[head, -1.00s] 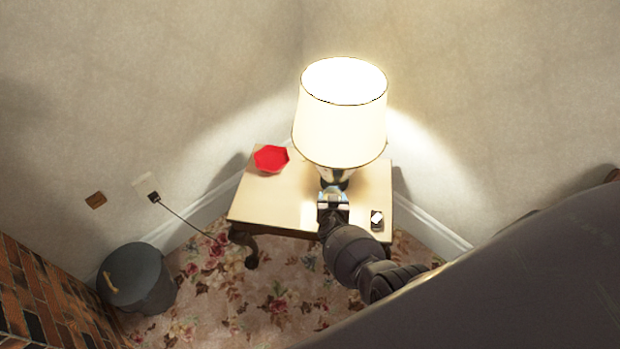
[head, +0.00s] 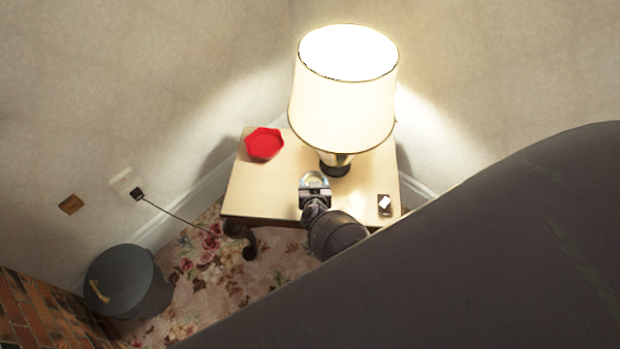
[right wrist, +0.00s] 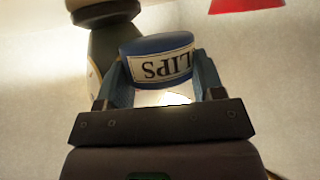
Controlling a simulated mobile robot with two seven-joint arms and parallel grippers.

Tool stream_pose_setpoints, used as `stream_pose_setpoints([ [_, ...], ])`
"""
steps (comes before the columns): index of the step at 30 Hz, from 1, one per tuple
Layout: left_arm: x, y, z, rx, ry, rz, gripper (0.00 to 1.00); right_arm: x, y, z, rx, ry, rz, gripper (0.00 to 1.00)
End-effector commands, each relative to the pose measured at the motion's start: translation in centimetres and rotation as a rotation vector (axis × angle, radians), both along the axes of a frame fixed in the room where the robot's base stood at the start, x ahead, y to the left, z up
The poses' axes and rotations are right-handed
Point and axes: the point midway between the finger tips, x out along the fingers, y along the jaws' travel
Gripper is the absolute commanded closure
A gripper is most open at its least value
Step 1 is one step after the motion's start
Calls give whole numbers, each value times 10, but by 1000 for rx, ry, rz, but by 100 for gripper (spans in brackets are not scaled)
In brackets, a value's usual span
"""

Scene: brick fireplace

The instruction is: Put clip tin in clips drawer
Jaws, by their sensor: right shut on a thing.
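My right gripper (head: 314,183) is over the small wooden table, in front and to the left of the lamp foot. It is shut on the clip tin, a round blue tin with a white label. The right wrist view shows the tin (right wrist: 160,60) between both fingers, with its lettering, "LIPS", upside down. In the head view the tin is small and pale between the fingertips. I cannot tell its height above the table. My left gripper is not in view. No clips drawer can be made out.
The lit lamp (head: 343,90) stands on the table (head: 255,195) close behind the gripper. A dark bin (head: 128,283) stands on the floor.

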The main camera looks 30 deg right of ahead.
Motion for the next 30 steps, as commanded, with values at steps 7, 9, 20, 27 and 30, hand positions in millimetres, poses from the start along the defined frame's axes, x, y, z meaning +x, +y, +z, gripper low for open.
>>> stream_pose_setpoints([
  [7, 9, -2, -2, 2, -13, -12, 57, 1, 0, -14, -1, 0, 0, 60],
  [9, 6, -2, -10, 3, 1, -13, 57, -1, 0, -22, -1, 2, 1, 60],
  [20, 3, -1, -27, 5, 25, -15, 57, 1, 0, -46, -1, -2, 0, 60],
  [27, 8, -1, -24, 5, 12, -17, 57, 2, 0, -45, 0, -3, 1, 60],
  [30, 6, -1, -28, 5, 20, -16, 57, 1, 0, -48, 0, -2, 0, 60],
])
